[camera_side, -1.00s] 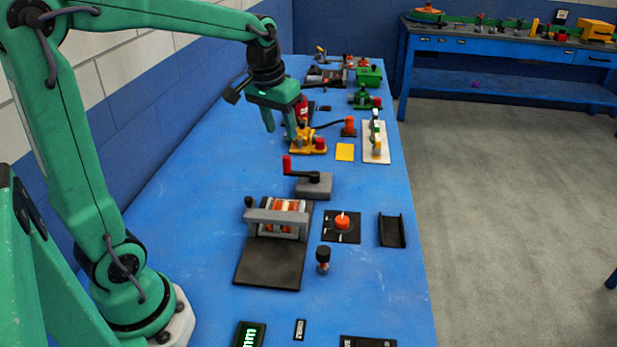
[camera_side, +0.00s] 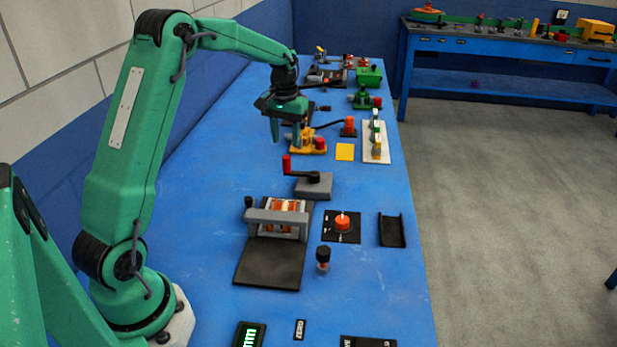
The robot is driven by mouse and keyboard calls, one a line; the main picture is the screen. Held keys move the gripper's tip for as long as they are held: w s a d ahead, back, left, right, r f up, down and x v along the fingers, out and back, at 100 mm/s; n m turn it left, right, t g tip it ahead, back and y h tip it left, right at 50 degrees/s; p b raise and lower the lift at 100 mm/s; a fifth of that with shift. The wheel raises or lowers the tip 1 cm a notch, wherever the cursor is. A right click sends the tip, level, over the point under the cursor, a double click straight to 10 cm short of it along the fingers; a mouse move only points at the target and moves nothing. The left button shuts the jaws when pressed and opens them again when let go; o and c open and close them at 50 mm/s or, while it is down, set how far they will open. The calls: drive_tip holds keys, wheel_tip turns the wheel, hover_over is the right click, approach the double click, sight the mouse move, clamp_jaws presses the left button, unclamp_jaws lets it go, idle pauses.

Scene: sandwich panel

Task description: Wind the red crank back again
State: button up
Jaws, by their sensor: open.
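The red crank handle (camera_side: 287,164) stands upright at the left end of a black crank arm (camera_side: 304,176). The arm is mounted on a grey block (camera_side: 316,187) in the middle of the blue table. My gripper (camera_side: 286,141) is open and points down, its two green fingers apart. In the picture it is above the red handle, and I see nothing between its fingers. It is apart from the crank; the exact distance in depth is hard to tell.
A yellow-based device (camera_side: 310,149) is close to my gripper. In front of the crank are a grey-framed roller unit (camera_side: 278,218), an orange knob (camera_side: 342,222) and a black tray (camera_side: 392,231). A yellow square (camera_side: 345,152) lies to the right. The table's left side is clear.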

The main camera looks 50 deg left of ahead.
sight(286, 157)
drive_tip(key=shift+f, duration=0.15)
drive_tip(key=shift+f, duration=3.8)
clamp_jaws()
